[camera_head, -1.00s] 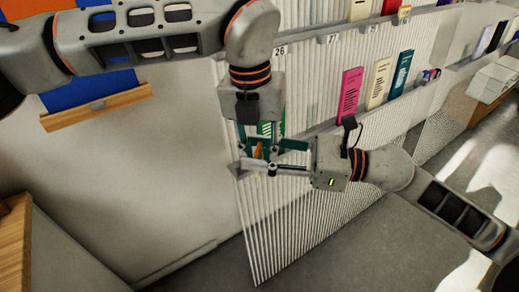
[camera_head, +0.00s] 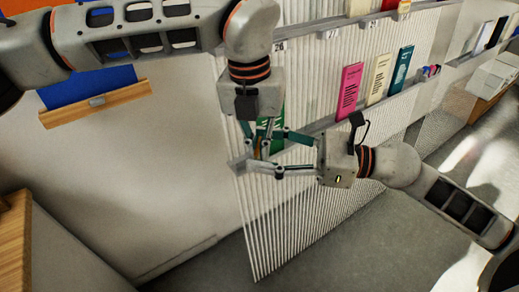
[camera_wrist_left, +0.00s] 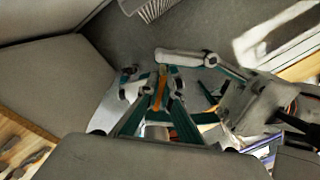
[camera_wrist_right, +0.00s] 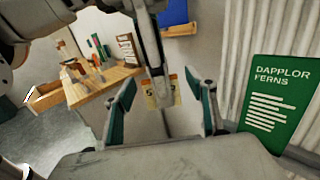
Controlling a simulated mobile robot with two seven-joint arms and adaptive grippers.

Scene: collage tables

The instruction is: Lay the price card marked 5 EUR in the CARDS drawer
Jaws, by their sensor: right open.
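The price card (camera_wrist_right: 162,92), cream-coloured and marked with a 5, hangs between the fingers of my left gripper (camera_wrist_right: 158,72) in the right wrist view. The left gripper (camera_head: 256,150) points down and is shut on the card; in the left wrist view the card is an orange strip (camera_wrist_left: 161,82) between its fingers. My right gripper (camera_wrist_right: 163,108) is open, its fingers on either side of the card with gaps. An open wooden drawer (camera_wrist_right: 48,98) shows at the counter on the left of the right wrist view; no CARDS label is readable.
A ribbed white panel (camera_head: 300,215) with shelves of books stands close behind the grippers. A green "Dapplor Ferns" book (camera_wrist_right: 275,100) is near the right gripper. A wooden counter (camera_wrist_right: 100,83) carries several items.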

